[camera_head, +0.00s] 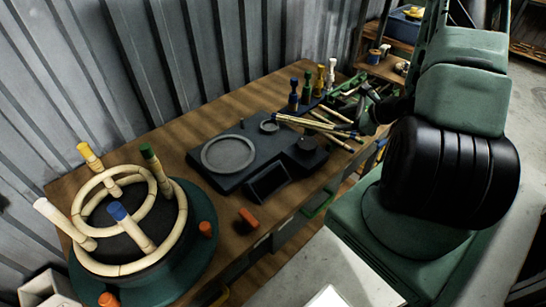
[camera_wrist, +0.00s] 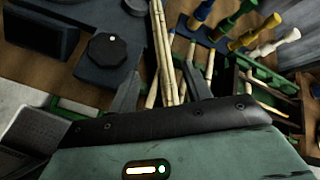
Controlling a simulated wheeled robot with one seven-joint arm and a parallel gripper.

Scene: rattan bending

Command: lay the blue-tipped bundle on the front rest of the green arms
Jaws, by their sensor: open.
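My gripper (camera_wrist: 162,88) is open, its two fingers apart over several pale rattan sticks (camera_wrist: 166,55) in the wrist view. The sticks also lie in the head view (camera_head: 318,124), at the right of the table. Green parts (camera_head: 347,98) stand near the sticks in the head view, and a green frame (camera_wrist: 262,75) shows right of my fingers. Which part is the front rest I cannot tell. A blue-topped post (camera_head: 118,212) stands at the round fixture.
The round fixture (camera_head: 203,235) with pale rings stands at the left. A dark block with a round plate (camera_head: 228,154) lies mid-table. Blue, green, yellow and white turned pegs (camera_head: 307,87) stand at the back. Orange pieces (camera_head: 248,218) lie near the front edge. Bare wood (camera_head: 222,115) shows behind the block.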

